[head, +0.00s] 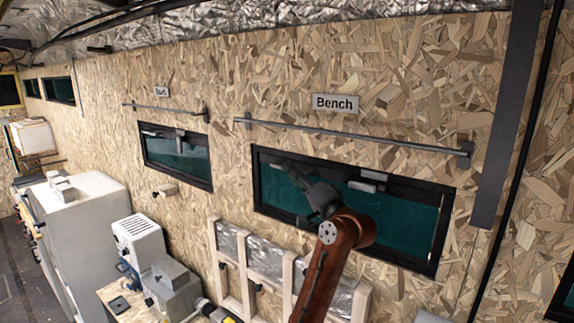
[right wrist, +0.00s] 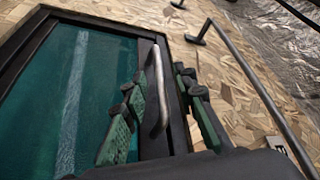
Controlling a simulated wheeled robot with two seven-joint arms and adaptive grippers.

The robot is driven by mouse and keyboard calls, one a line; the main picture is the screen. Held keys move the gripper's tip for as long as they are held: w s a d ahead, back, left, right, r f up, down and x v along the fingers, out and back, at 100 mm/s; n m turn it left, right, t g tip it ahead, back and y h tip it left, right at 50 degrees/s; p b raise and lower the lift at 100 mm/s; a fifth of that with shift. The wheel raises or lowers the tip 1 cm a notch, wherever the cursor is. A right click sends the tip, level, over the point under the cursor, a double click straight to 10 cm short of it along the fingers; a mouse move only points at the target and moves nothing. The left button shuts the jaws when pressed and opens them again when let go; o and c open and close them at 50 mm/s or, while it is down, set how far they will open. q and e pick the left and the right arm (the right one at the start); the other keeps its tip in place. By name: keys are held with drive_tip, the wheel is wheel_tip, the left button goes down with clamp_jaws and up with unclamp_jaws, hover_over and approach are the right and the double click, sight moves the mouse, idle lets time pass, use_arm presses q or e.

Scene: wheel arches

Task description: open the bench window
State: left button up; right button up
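The bench window (head: 405,217) is a wide dark pane in a black frame, set in the wall under the "Bench" sign (head: 335,103). It looks closed. A grey handle (head: 373,176) sits at its top middle in the head view. My right gripper (head: 288,168) is in front of the window's upper left part, its arm crossing the lower frame. In the right wrist view my right gripper (right wrist: 158,110) is open, and a curved metal handle (right wrist: 158,88) shows between its fingers. I cannot tell how far beyond the fingertips it lies. My left gripper is out of view.
A metal rail (head: 350,135) runs along the wall above the window, with its end bracket near the gripper in the right wrist view (right wrist: 197,38). A smaller window (head: 180,160) is further left. A wooden frame with foil panels (head: 265,262) stands below; white machines (head: 140,240) are at lower left.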

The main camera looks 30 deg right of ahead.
drive_tip(key=x, duration=0.2)
drive_tip(key=p+x, duration=0.1)
drive_tip(key=x, duration=0.1)
drive_tip(key=shift+w+a+f, duration=0.15)
drive_tip(key=shift+a+f, duration=0.1)
drive_tip(key=shift+a, duration=0.05)
drive_tip(key=shift+d+r, duration=0.1)
drive_tip(key=shift+d, duration=0.1)
drive_tip(key=shift+a, duration=0.15)
drive_tip(key=shift+w, duration=0.1)
drive_tip(key=shift+c, duration=0.7)
drive_tip(key=c, duration=0.3)
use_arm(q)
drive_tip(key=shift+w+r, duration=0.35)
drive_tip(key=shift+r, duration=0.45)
use_arm(e)
clamp_jaws()
